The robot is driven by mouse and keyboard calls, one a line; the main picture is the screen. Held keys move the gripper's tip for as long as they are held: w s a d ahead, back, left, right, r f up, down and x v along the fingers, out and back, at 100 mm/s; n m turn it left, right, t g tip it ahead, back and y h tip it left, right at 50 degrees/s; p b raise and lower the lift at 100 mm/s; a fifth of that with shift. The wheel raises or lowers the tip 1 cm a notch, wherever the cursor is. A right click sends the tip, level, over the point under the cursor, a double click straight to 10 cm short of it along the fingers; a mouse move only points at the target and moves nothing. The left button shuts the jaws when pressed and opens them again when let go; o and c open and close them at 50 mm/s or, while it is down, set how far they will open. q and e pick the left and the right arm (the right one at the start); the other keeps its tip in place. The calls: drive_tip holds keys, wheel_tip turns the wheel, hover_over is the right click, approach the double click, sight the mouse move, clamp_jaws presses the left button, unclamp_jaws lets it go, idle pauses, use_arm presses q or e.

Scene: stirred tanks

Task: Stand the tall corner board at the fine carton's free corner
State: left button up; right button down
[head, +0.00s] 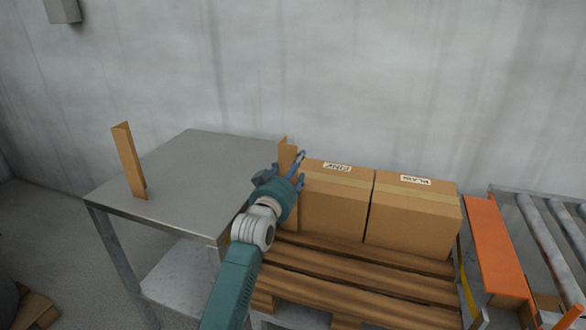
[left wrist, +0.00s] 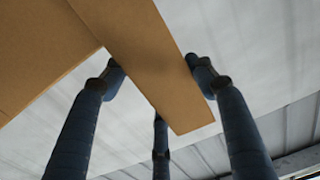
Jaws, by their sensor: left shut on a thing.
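My left gripper (head: 292,178) is shut on an upright brown corner board (head: 288,153) at the left side of the left carton. In the left wrist view this board (left wrist: 150,70) runs between my fingers (left wrist: 158,95), with a brown carton surface at upper left. The left carton (head: 332,212) has a label that seems to read FINE and stands on the wooden pallet (head: 350,270). My gripper hides part of the board and the carton's left edge; whether the board touches the carton is unclear. My right gripper is not in view.
A second corner board (head: 129,162) stands, slightly tilted, on the grey metal table (head: 195,175) at left. Another labelled carton (head: 412,212) stands close against the fine carton's right side. An orange plate (head: 495,245) and a roller conveyor (head: 545,225) are at right. The pallet's front slats are bare.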

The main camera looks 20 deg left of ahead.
use_arm(q)
drive_tip(key=shift+f, duration=0.15)
drive_tip(key=o, duration=1.3)
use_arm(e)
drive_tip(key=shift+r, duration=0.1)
use_arm(q)
drive_tip(key=s+p, duration=0.1)
drive_tip(key=s, duration=1.1)
drive_tip(key=shift+p, duration=0.3)
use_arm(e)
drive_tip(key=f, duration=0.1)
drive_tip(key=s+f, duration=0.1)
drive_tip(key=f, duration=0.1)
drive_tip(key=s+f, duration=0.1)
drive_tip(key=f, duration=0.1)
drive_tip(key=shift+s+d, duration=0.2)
